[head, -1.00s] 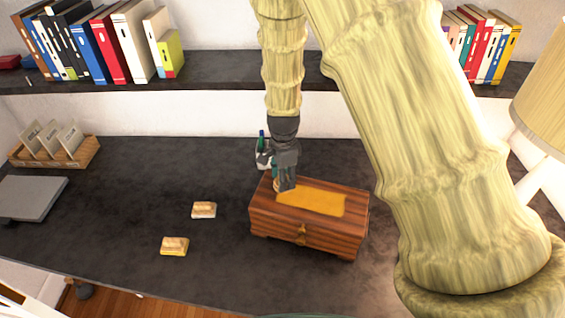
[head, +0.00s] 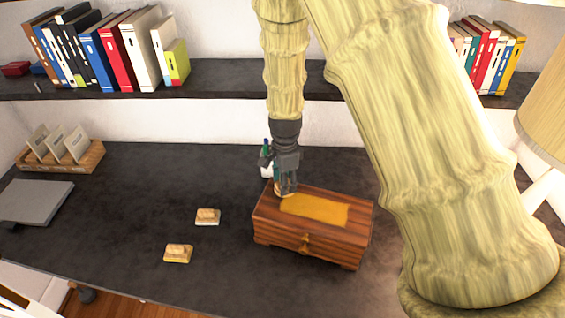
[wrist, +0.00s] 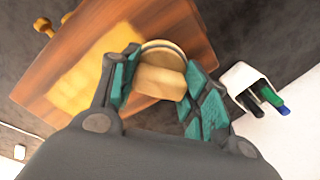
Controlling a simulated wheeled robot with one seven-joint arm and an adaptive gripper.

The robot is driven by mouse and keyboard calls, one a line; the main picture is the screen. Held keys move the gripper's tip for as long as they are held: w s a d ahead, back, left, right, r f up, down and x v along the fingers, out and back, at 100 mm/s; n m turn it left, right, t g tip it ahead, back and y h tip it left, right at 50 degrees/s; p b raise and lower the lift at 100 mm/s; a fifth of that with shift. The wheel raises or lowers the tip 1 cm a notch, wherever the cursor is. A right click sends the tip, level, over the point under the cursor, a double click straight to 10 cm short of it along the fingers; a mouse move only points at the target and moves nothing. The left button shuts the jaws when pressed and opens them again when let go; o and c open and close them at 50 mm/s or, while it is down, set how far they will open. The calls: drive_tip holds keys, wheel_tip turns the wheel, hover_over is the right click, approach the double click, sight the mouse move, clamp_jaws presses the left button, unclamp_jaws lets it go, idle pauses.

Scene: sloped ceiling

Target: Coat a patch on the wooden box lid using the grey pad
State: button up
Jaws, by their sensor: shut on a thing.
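The wooden box (head: 335,247) stands shut on the dark desk, its lid bearing a yellow-orange patch (head: 318,210). The wrist view also shows the box lid (wrist: 190,38) and the patch (wrist: 75,88). My gripper (head: 286,188) is at the lid's back left corner, pointing down beside the patch. It is shut on a pad (wrist: 160,82) with a tan block handle and a rounded base. The pad's underside is hidden, so I cannot tell its colour or whether it touches the lid.
Two similar block-handled pads lie left of the box, one whitish (head: 208,217) and one yellow-based (head: 178,254). A white pen cup (wrist: 243,78) stands close behind the box. A card tray (head: 85,160) and grey laptop (head: 35,200) are at left. A lamp (head: 545,100) stands at right.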

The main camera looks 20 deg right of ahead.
drive_tip(key=shift+s+r+p, duration=0.2)
drive_tip(key=shift+r+p, duration=0.35)
drive_tip(key=shift+r, duration=0.55)
wheel_tip(320, 180, up, 2)
drive_tip(key=shift+w+p, duration=0.15)
drive_tip(key=shift+p, duration=0.65)
drive_tip(key=shift+a+r+p, duration=0.1)
drive_tip(key=shift+r+p, duration=0.4)
drive_tip(key=shift+r, duration=0.4)
